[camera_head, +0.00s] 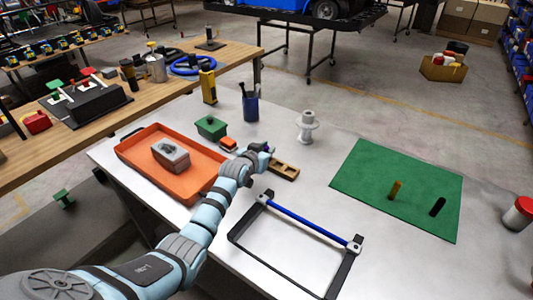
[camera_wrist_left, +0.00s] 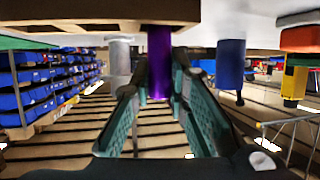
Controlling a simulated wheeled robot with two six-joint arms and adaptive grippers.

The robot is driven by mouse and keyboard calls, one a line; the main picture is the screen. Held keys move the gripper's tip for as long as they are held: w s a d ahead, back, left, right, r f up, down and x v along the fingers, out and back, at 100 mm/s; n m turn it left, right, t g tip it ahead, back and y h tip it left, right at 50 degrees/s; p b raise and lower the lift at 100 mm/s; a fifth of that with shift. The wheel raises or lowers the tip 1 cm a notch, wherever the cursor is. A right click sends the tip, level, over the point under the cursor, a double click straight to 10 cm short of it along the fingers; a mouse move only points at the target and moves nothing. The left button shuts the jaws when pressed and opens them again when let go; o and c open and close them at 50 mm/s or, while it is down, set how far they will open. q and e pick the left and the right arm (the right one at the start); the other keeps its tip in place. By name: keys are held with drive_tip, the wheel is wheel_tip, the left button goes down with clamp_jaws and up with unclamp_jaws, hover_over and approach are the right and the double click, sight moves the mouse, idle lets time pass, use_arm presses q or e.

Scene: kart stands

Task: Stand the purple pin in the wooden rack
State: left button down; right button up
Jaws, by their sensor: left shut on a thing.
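The purple pin (camera_wrist_left: 159,62) is upright between the fingers of my left gripper (camera_wrist_left: 157,88), which is shut on it. The wrist view is upside down, with the tabletop along its upper edge. The pin's lower end meets the edge of the wooden rack (camera_wrist_left: 95,12) in that view; I cannot tell whether it is in a hole. In the head view the wooden rack (camera_head: 286,171) lies on the grey table, just right of my left gripper (camera_head: 262,158), which partly hides it. Only a small purple bit shows there. My right gripper is not in view.
A blue-handled black frame (camera_head: 310,225) lies in front of the rack. An orange tray (camera_head: 190,190) is left of my arm. A white spool (camera_head: 307,127) and blue pen cup (camera_head: 250,106) stand behind.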

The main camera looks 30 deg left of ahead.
use_arm(q)
drive_tip(key=shift+f, duration=0.1)
drive_tip(key=c, duration=2)
unclamp_jaws()
drive_tip(key=shift+f, duration=0.1)
drive_tip(key=o, duration=0.4)
drive_tip(key=shift+o, duration=0.2)
drive_tip(key=shift+r, duration=0.35)
drive_tip(key=p+v, duration=0.4)
drive_tip(key=v, duration=0.7)
drive_tip(key=shift+s+r, duration=0.15)
drive_tip(key=shift+s, duration=0.25)
